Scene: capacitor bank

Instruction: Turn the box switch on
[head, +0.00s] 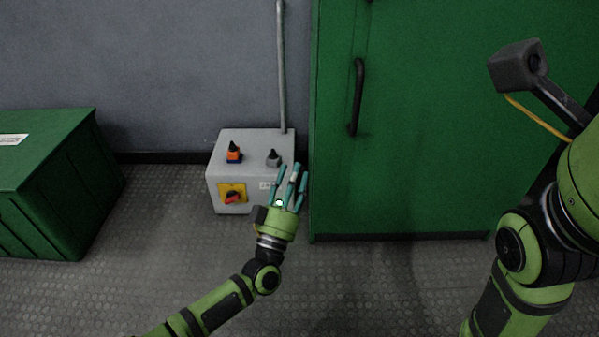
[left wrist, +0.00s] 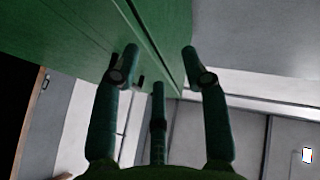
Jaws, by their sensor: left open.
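The box (head: 222,176) is a light grey cabinet on the floor against the wall. On its front, a red rotary switch (head: 233,197) sits on a yellow plate; its exact setting is too small to tell. The box is not seen there. My right gripper is out of view.
A tall green cabinet (head: 430,120) with a dark handle (head: 357,97) stands close right of the box. A green bin (head: 60,165) stands at the left. A grey pipe (head: 281,65) rises behind the box. Floor (head: 160,225) between bin and box is clear.

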